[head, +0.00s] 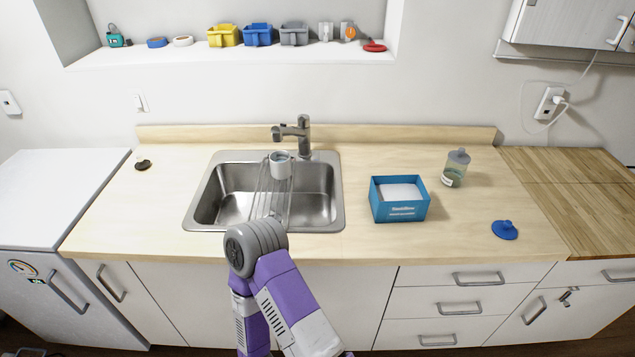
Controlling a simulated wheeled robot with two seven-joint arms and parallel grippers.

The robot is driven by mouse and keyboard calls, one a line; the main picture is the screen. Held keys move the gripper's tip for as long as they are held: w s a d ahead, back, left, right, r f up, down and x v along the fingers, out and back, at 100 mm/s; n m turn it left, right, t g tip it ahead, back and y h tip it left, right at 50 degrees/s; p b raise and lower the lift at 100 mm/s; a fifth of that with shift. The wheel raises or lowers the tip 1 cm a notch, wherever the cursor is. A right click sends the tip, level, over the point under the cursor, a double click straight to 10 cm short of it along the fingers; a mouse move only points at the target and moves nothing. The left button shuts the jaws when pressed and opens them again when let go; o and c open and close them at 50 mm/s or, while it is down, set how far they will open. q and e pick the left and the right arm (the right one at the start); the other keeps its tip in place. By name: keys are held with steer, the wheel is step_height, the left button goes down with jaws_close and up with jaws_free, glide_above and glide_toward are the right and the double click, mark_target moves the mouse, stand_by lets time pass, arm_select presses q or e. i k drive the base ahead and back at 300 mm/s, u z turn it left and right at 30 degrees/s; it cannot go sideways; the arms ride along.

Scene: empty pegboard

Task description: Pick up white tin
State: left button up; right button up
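A small round tin (281,167), white to light grey with a darker open-looking top, stands upright at the back of the sink area, just in front of the faucet. It appears to rest on a narrow wire rack (271,195) that spans the sink from front to back. One of my arms, purple with a grey rounded joint, reaches up from the bottom centre and ends in view at the sink's front edge, apart from the tin. It covers the rack's near end. I see no gripper fingers in the head view.
The steel sink (215,207) is set into a wooden counter (350,240). Right of it are a blue box (402,212), a glass jar (456,168) and a blue knobbed object (505,230). A faucet (292,133) stands behind the tin. The counter's front right is mostly clear.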

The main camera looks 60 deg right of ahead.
mark_target(280, 165)
steer(key=k, duration=0.45)
steer(key=z, duration=0.75)
